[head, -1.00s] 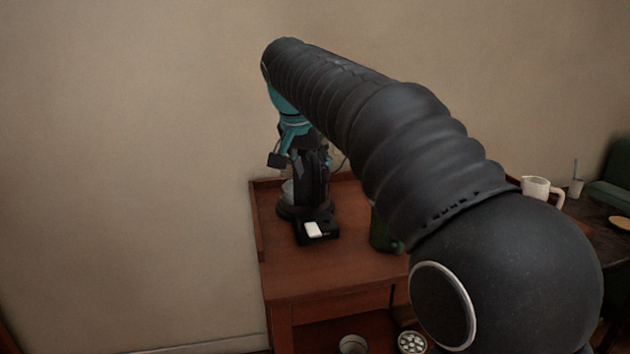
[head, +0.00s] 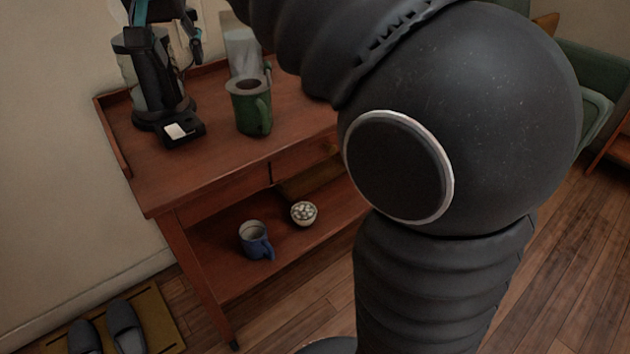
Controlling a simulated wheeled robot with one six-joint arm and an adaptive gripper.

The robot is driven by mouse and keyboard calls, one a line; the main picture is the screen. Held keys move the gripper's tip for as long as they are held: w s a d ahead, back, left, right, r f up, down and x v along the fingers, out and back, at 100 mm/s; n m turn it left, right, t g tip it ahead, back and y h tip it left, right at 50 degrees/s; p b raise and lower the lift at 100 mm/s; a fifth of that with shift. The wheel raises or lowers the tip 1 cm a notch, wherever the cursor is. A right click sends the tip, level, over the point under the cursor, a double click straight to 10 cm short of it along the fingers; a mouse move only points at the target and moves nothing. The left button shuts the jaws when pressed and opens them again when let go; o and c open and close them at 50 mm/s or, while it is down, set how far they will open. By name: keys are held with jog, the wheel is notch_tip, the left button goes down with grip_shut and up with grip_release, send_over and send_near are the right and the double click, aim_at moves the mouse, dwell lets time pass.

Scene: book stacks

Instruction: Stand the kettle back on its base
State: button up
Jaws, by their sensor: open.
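The kettle (head: 127,71) has a glass body and a black handle. It stands upright on its black base (head: 152,126) at the left end of the wooden cabinet, as far as I can see. The base has a white switch at the front. My gripper (head: 163,38) is teal and black, at the top left and partly cut off by the frame edge. It is open around or just above the kettle's handle; I cannot tell whether it touches. It hides part of the kettle's top.
The cabinet (head: 190,172) has a raised left edge. Its lower shelf holds a blue mug (head: 255,240) and a bowl (head: 303,213). Slippers (head: 125,325) lie on a mat below.

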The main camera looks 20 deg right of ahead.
jog(key=s+d+f+n, duration=0.1)
jog(key=s+d+f, duration=0.3)
jog(key=s+f, duration=0.3)
jog(key=s+d+f+n, duration=0.1)
jog(key=s+d+f, duration=0.4)
jog(key=s+f, duration=0.2)
jog(key=s+d+f+n+y, duration=0.1)
jog(key=s+d+f, duration=0.4)
jog(key=s+f, duration=0.3)
jog(key=shift+s+t, duration=0.4)
jog(key=shift+s, duration=0.7)
